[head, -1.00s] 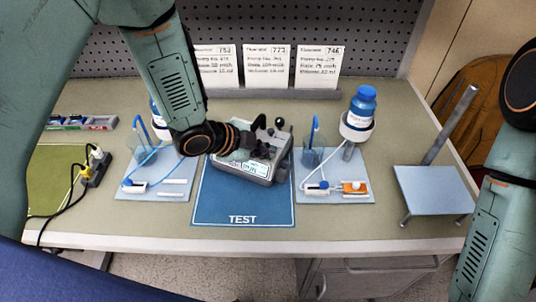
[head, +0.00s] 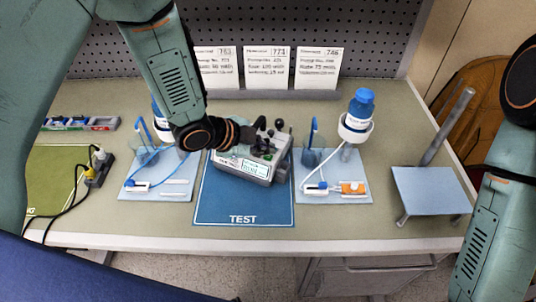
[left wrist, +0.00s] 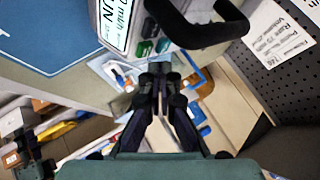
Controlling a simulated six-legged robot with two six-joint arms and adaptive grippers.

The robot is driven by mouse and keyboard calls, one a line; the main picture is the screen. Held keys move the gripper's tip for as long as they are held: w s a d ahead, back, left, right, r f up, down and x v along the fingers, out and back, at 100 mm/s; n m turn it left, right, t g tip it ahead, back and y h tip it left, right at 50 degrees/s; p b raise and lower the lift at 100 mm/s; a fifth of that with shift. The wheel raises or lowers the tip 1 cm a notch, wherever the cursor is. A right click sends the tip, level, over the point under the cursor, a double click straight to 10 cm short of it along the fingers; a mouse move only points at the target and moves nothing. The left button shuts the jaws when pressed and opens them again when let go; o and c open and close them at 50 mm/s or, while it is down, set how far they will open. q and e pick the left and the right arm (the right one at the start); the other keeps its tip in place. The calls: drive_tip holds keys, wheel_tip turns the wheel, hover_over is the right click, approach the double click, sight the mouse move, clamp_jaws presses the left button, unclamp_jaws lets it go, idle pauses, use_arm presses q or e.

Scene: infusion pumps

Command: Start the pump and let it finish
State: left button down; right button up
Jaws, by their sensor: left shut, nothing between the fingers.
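The infusion pump (head: 262,172) is a grey box with a lit screen and a dark carry handle. It stands on the blue TEST mat (head: 240,208) in the middle of the table. My left gripper (head: 274,142) is over the pump's top and hides part of it. In the left wrist view its dark fingers (left wrist: 160,72) are together and empty, just below the pump's green buttons (left wrist: 154,46). The screen (left wrist: 118,22) is cut off there; letters ending in "UN" and a rate show. I cannot tell whether the fingers touch a button. My right gripper is out of view.
Blue-capped bottles in stands, one on the right (head: 357,112), flank the mat on light blue boards with tubing. Three cards (head: 268,66) stand at the back. A light blue stand (head: 432,190) is at the right; a power strip (head: 98,165) and cables lie at the left.

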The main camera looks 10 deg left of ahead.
sight(265, 160)
use_arm(q)
drive_tip(key=shift+w+r+p, duration=0.1)
drive_tip(key=shift+r+p, duration=1)
drive_tip(key=shift+r, duration=0.1)
wheel_tip(265, 160, up, 3)
drive_tip(key=shift+f+p, duration=0.2)
drive_tip(key=shift+p, duration=0.9)
drive_tip(key=shift+f, duration=0.1)
